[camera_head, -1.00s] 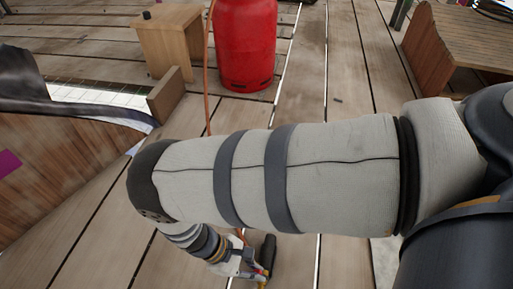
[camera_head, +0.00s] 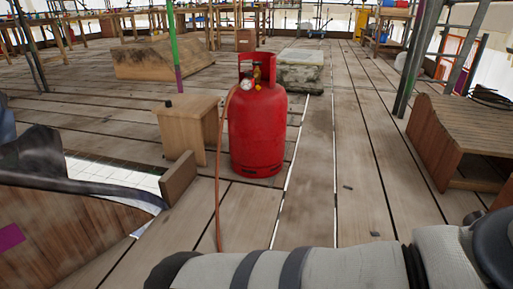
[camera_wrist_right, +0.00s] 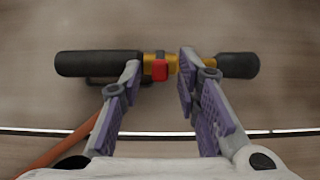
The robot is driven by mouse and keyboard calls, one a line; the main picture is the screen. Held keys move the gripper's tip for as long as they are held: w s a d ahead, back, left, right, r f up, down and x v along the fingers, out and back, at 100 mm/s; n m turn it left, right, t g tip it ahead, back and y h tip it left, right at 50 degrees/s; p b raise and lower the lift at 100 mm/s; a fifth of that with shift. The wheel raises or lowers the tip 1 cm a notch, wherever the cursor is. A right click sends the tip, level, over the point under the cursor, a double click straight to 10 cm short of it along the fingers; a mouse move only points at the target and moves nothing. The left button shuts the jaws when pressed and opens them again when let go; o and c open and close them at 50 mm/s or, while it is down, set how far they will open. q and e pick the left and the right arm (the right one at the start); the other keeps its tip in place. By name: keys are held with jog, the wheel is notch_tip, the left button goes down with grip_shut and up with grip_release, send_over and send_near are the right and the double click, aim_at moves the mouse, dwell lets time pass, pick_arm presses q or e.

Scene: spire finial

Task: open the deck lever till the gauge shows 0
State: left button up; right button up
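A red gas cylinder (camera_head: 257,130) stands upright on the deck in the head view. Its round pale gauge (camera_head: 218,84) sits near the valve; the reading is too small to tell. An orange hose (camera_head: 218,190) runs from there down to the deck. In the right wrist view a lever-like fitting with a black grip (camera_wrist_right: 98,64), a brass body and a red block (camera_wrist_right: 160,70) lies across the planks. My right gripper (camera_wrist_right: 160,70) is open, its fingertips apart on either side of the red block. Whether they touch the fitting, I cannot tell. My left gripper is out of view.
A small wooden box (camera_head: 187,132) stands left of the cylinder. A curved wooden piece (camera_head: 50,235) fills the lower left and a slatted wooden bench (camera_head: 465,135) stands at right. Scaffold poles and tables are behind.

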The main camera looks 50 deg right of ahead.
jog(key=v, duration=1.2)
jog(key=shift+r, duration=0.1)
